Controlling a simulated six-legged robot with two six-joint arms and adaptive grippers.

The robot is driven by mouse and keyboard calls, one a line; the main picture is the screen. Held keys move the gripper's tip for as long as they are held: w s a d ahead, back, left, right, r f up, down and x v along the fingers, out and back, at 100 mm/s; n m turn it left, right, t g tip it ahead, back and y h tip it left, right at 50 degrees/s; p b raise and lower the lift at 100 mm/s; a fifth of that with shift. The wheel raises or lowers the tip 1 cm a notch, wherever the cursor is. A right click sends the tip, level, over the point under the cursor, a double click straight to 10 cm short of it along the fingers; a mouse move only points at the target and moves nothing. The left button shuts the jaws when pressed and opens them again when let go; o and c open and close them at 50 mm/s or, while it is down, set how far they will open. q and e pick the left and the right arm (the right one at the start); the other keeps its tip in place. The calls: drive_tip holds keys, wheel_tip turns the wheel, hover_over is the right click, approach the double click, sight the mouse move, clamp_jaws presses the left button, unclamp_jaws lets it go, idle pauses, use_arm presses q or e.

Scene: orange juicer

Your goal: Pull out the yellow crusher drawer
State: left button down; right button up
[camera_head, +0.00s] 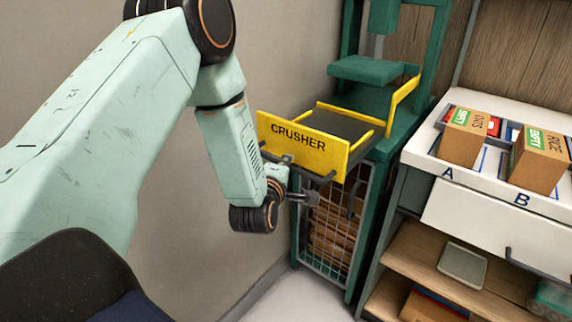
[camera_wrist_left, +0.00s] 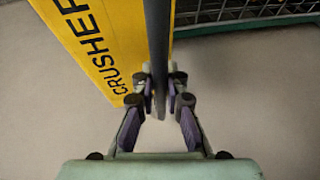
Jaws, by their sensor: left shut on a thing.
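The yellow drawer (camera_head: 275,130) has a front panel marked CRUSHER and yellow side rails around a dark tray floor. It projects out from the green crusher frame (camera_head: 381,145). A dark bar handle (camera_head: 320,180) runs along the lower front of the panel. My left gripper (camera_head: 309,196) is at this handle, below the panel. In the left wrist view, the fingers of my left gripper (camera_wrist_left: 160,88) are shut on the dark handle bar (camera_wrist_left: 158,40), beside the yellow panel (camera_wrist_left: 110,40). My right gripper is not in view.
A wire-mesh cage (camera_head: 330,235) stands below the drawer. To the right is a white counter (camera_head: 420,150) with two brown boxes and slots marked A and B. Wooden shelves (camera_head: 420,264) are under it. A plain wall is on the left.

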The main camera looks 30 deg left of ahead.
use_arm(q)
drive_tip(key=shift+w+r, duration=0.1)
drive_tip(key=shift+w, duration=0.15)
drive_tip(key=c, duration=1.5)
unclamp_jaws()
drive_tip(key=shift+s+a, duration=0.1)
drive_tip(key=shift+s, duration=0.05)
drive_tip(key=shift+o, duration=0.7)
drive_tip(key=v, duration=1.2)
drive_tip(key=shift+d, duration=0.2)
